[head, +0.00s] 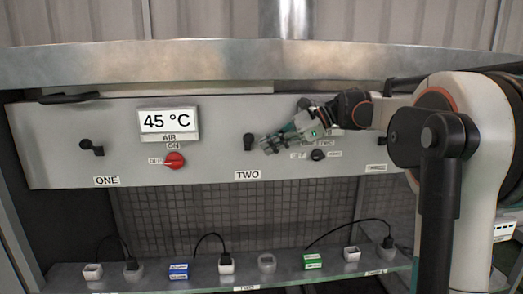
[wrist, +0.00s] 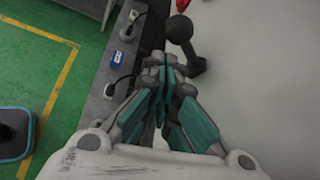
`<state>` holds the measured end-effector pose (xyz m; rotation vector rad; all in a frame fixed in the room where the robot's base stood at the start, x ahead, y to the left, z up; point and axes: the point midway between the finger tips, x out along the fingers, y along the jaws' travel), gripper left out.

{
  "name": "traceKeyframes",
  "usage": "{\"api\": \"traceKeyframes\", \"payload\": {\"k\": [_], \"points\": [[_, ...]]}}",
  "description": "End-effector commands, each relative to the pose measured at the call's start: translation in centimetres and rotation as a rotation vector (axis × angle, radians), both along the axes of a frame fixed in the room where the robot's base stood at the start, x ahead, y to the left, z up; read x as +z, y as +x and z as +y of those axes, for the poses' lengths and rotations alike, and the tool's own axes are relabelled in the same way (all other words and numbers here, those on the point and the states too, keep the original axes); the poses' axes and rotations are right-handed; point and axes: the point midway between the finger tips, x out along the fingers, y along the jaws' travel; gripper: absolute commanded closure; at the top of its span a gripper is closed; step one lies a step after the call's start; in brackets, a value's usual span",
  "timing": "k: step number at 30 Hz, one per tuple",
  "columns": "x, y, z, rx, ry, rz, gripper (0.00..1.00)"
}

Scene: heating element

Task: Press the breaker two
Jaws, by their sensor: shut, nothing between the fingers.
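The breaker two (head: 248,141) is a small black lever on the grey panel (head: 215,165), above the label "TWO". In the wrist view the lever (wrist: 181,32) shows a round black knob on a short stem, just beyond my fingertips. My gripper (head: 268,147) is shut and empty, just right of the lever in the head view. In the wrist view its teal and grey fingers (wrist: 165,66) come together close to the lever's base. I cannot tell whether they touch it.
A similar black lever (head: 92,148) sits above "ONE". A "45 °C" display (head: 168,121) and red knob (head: 174,160) lie between them. A small black knob (head: 318,155) is right of my gripper. Below, a shelf (head: 205,283) carries several sockets and plugs with cables.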

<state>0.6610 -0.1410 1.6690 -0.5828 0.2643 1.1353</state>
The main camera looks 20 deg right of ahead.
Motion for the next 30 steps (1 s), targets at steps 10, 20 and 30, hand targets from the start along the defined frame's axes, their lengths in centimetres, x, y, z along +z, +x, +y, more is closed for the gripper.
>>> {"api": "traceKeyframes", "payload": {"k": [10, 20, 30], "points": [[3.2, -2.7, -5.2, -0.001, 0.001, 0.0, 1.0], [4.1, -3.5, -6.6, 0.001, 0.0, 0.001, 1.0], [4.1, -3.5, -6.6, 0.0, 0.0, 0.0, 1.0]]}}
